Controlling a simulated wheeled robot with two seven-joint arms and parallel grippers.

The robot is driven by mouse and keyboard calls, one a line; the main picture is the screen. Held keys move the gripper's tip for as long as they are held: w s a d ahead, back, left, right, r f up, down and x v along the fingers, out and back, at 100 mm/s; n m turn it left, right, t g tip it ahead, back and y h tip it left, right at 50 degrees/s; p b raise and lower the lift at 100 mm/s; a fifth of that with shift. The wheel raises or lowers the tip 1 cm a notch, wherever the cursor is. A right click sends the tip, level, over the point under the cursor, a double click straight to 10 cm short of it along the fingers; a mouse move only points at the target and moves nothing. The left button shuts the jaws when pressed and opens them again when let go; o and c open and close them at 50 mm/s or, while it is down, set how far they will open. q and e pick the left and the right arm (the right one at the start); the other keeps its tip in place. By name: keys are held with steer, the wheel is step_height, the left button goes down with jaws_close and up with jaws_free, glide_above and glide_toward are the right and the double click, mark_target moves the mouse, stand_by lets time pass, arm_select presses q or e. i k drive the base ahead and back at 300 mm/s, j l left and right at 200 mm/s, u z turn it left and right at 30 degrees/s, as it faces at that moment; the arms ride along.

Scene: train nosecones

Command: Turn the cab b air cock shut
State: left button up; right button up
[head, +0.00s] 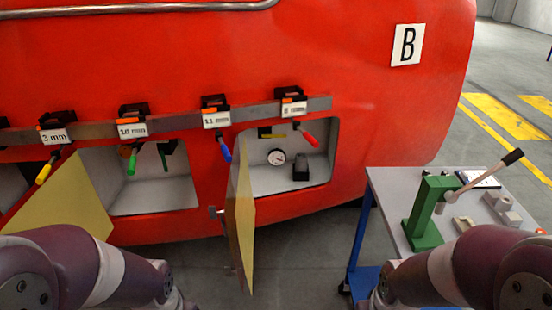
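The red nosecone (330,60) carries a white sign with a black B (407,45). Its right-hand compartment (322,165) is open and holds a round white gauge (276,157), a small black block (301,169) and a yellow-and-dark piece (271,132) near the top. The compartment to its left (150,195) is open and holds a dark green lever-like part (165,153). I cannot tell which of these parts is the air cock, or its position. My arms enter at the lower left and lower right; both grippers are out of view.
A yellow door (240,220) hangs open before the right compartment; another (65,205) stands open at left. Clamps with coloured handles hang from a metal bar (180,115). At right, a grey-topped cart (385,185) bears a green lever press (428,210).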

mark_target(264, 135)
steer(key=i+j+u, duration=0.25)
steer(key=i, duration=0.45)
steer(key=i+j+u, duration=0.1)
steer(key=i+u, duration=0.15)
steer(key=i, duration=0.4)
